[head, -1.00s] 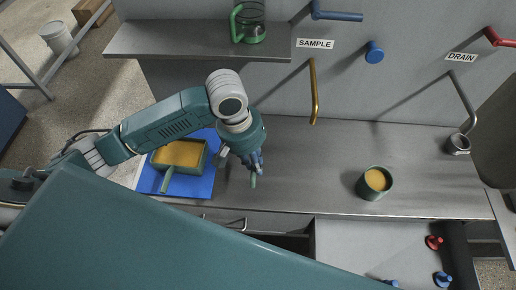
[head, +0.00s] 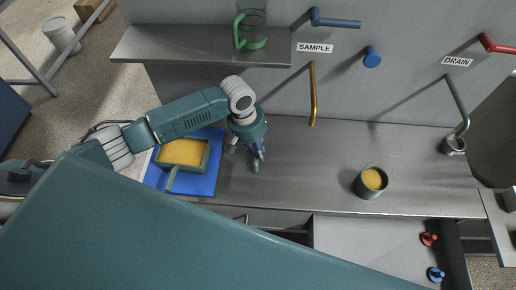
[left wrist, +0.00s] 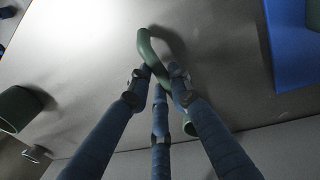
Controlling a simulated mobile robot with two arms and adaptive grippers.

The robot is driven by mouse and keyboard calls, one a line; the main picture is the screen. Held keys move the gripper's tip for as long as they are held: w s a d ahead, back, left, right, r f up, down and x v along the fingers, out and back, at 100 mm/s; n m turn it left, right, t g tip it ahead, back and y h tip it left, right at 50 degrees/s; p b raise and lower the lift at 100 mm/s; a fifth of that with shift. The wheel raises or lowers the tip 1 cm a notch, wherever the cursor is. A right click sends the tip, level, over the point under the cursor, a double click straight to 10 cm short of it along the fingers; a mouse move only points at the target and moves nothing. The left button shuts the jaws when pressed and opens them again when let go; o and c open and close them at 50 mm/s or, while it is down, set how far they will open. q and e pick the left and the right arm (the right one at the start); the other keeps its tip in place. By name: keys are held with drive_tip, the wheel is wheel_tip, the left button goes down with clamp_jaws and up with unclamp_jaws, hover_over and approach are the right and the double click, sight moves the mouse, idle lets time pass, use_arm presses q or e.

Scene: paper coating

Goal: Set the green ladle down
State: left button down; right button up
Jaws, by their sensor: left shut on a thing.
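My left gripper (head: 256,158) is over the steel counter, right of the blue mat. In the left wrist view its blue fingers (left wrist: 156,84) are closed around the shaft of the green ladle (left wrist: 150,46). The ladle's hooked end points away from the fingers, and its shadow falls on the counter close beside it. Another green part shows behind the fingers; the rest is hidden. In the head view only a small green end of the ladle (head: 255,168) shows below the fingers. I cannot tell whether it touches the counter. My right gripper is not in view.
A green tray of orange liquid (head: 206,165) sits on the blue mat (head: 203,186). A green cup with orange liquid (head: 358,186) stands right on the counter (head: 310,165). A shelf (head: 170,44) holds a glass jug (head: 252,43). The counter between gripper and cup is clear.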

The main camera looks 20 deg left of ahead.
use_arm(q)
drive_tip(key=c, duration=1.6)
unclamp_jaws()
drive_tip(key=shift+f, duration=0.1)
drive_tip(key=r, duration=0.4)
drive_tip(key=a+r+b, duration=0.1)
drive_tip(key=r, duration=0.3)
drive_tip(key=a+r, duration=0.1)
drive_tip(key=r, duration=0.3)
drive_tip(key=shift+s, duration=0.4)
